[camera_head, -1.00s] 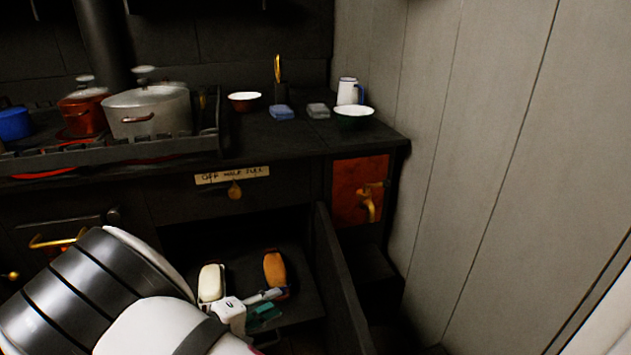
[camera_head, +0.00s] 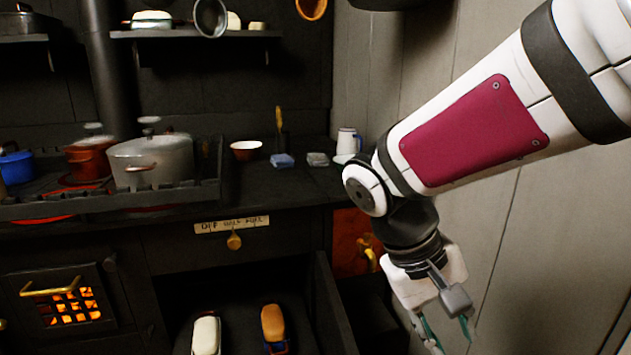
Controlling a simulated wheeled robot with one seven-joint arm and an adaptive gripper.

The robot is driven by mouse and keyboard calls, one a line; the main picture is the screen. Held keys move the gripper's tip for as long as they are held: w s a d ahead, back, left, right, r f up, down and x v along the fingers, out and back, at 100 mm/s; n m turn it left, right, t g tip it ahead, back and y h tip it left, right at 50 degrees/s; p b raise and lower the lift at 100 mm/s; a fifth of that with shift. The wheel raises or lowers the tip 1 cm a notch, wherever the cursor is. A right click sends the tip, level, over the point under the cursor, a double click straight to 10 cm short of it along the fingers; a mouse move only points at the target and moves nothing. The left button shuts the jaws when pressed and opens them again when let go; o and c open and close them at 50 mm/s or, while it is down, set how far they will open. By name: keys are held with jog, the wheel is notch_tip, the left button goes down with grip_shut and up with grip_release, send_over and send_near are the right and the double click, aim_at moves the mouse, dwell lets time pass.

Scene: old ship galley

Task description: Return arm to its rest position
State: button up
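My arm (camera_head: 475,135) reaches in from the upper right, bent at the elbow, with its lower part hanging down. My gripper (camera_head: 450,336) is at the lower right, pointing down in front of the pale plank wall. Its fingers stand apart with teal pads, and I see nothing between them. It is clear of the stove and to the right of the open drawer compartment.
A white loaf-shaped item (camera_head: 206,336) and an orange-brown one (camera_head: 273,324) lie in the open compartment, whose side panel (camera_head: 331,305) juts forward. Pots, including a grey one (camera_head: 150,163), stand on the stove. The plank wall (camera_head: 540,235) is close on the right.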

jog(key=s+d+r+m+t+y, duration=0.15)
jog(key=s+y, duration=0.35)
jog(key=s, duration=1.4)
notch_tip(320, 180, up, 27)
jog(key=t+p, duration=0.3)
jog(key=p, duration=2.1)
jog(key=shift+w+f+t+p, duration=0.15)
jog(key=shift+w+t+p, duration=0.1)
jog(key=shift+t+p, duration=0.1)
